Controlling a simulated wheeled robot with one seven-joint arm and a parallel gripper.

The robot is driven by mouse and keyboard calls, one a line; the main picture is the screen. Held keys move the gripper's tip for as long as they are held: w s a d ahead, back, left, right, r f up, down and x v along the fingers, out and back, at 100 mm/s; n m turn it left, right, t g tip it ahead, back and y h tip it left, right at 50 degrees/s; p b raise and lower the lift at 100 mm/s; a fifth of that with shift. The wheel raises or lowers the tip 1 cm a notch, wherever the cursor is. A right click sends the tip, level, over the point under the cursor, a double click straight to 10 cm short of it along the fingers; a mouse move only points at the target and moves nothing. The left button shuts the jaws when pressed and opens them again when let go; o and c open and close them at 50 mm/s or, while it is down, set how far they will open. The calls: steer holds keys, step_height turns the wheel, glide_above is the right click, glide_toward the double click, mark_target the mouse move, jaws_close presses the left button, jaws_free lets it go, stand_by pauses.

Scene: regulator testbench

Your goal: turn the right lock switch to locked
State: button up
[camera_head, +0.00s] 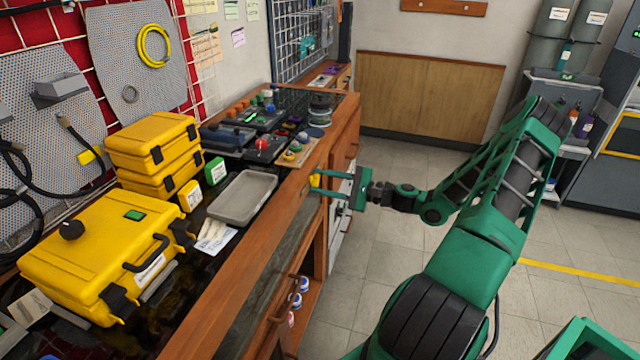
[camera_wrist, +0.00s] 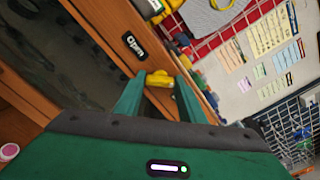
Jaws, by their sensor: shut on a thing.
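The right lock switch is a small yellow handle (camera_head: 315,180) on the wooden front rail of the bench, near the middle of the head view. In the wrist view the yellow handle (camera_wrist: 160,78) sits between the fingertips. My green gripper (camera_head: 325,183) reaches it from the right and is shut on it; the fingers also show in the wrist view (camera_wrist: 162,86). A black label reading "Open" (camera_wrist: 134,45) is on the wood beside the handle. The fingers partly hide the handle, and I cannot tell its exact turn. A locked label is not visible.
On the bench are yellow cases (camera_head: 105,250), a grey tray (camera_head: 243,197) and a cluster of knobs and devices (camera_head: 265,145) toward the far end. Drawers and a lower shelf (camera_head: 305,318) lie below the rail. The floor (camera_head: 385,250) right of the bench is clear.

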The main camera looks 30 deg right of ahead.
steer(key=shift+d+f, duration=0.15)
steer(key=o, duration=1.1)
steer(key=shift+w, duration=0.1)
steer(key=shift+c, duration=0.2)
steer(key=v, duration=1)
steer(key=shift+s+d, duration=0.2)
steer(key=shift+s, duration=0.1)
steer(key=shift+a, duration=0.1)
